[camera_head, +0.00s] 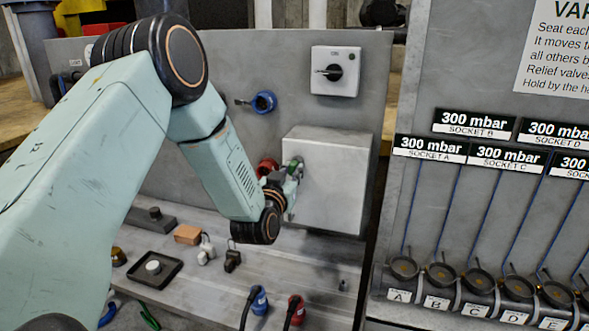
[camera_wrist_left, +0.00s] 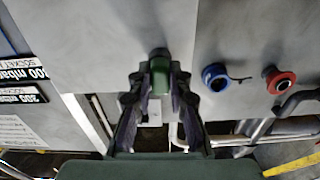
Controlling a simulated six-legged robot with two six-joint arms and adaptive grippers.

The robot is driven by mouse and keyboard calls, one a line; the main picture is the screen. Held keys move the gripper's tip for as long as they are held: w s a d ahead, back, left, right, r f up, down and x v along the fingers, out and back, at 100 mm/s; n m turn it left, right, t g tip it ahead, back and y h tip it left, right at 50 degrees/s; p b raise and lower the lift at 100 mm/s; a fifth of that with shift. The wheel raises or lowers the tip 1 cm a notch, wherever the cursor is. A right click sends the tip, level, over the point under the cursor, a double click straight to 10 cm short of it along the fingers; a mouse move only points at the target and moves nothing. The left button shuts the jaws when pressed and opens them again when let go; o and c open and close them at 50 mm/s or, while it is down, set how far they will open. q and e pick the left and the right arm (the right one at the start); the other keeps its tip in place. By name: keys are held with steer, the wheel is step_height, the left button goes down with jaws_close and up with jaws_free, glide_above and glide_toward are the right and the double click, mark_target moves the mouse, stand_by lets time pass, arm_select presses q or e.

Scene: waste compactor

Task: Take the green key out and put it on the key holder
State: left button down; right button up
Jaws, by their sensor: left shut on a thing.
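The green key (camera_head: 293,164) is at the front face of the grey box (camera_head: 327,178) on the upright panel. It also shows in the left wrist view (camera_wrist_left: 159,76), between the fingertips, with a dark round fitting just beyond it. My left gripper (camera_head: 292,176) is shut on the green key, close to the box face. The fingers hide part of the key, so I cannot tell how deep it sits in the fitting. I cannot pick out the key holder for certain. My right gripper is not in view.
A blue socket (camera_head: 264,102) and a red socket (camera_head: 267,167) stick out of the panel near my arm. Padlocks (camera_head: 232,259) and plugs (camera_head: 259,300) lie on the bench.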

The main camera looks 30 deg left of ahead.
arm_select(q)
steer(key=shift+s+a, duration=0.1)
steer(key=shift+s+d+r, duration=0.1)
steer(key=shift+s+d, duration=0.1)
steer(key=shift+d, duration=0.05)
steer(key=shift+s+a, duration=0.1)
steer(key=shift+s, duration=0.2)
stand_by(0.5)
steer(key=shift+s+p, duration=0.2)
steer(key=shift+p, duration=0.1)
steer(key=shift+s+d, duration=0.25)
steer(key=shift+s, duration=0.3)
steer(key=shift+s+d, duration=0.1)
steer(key=shift+s, duration=0.25)
steer(key=shift+s+p, duration=0.1)
steer(key=shift+p, duration=0.2)
